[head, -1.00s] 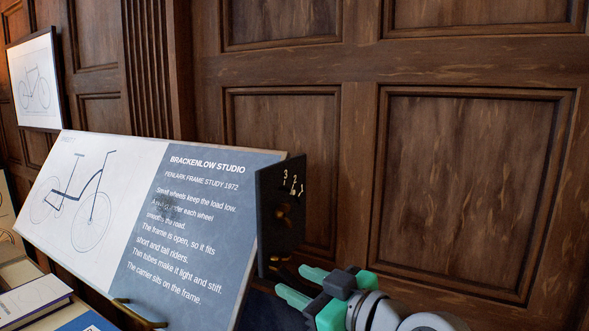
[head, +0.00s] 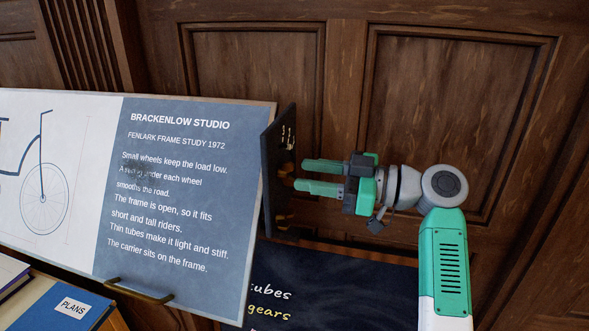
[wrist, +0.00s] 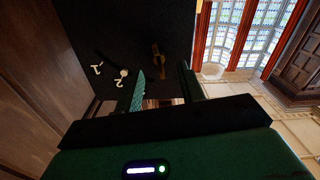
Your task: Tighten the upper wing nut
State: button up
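The dark side plate (head: 279,160) stands at the right end of the tilted board, with pale numerals near its top. The upper wing nut (head: 285,171) is brass and partly dim on the plate's right face, below the numerals. In the wrist view a brass wing nut (wrist: 157,62) shows beside the numerals, ahead of my fingertips. My gripper (head: 300,174) is open, with two green fingers spread and pointing left at the plate, about level with the upper wing nut. Nothing shows between the fingers. Whether the fingertips touch the nut cannot be told.
More brass hardware (head: 284,220) sits lower on the plate, in shadow. The lettered board (head: 190,130) fills the left, with a brass support (head: 138,291) under it. Books (head: 60,300) lie at lower left. A dark chalk-lettered panel (head: 340,275) is below my gripper. A panelled wall is behind.

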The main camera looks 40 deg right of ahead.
aim_at(287, 174)
jog(key=x, duration=0.3)
jog(key=shift+c, duration=0.2)
grip_shut()
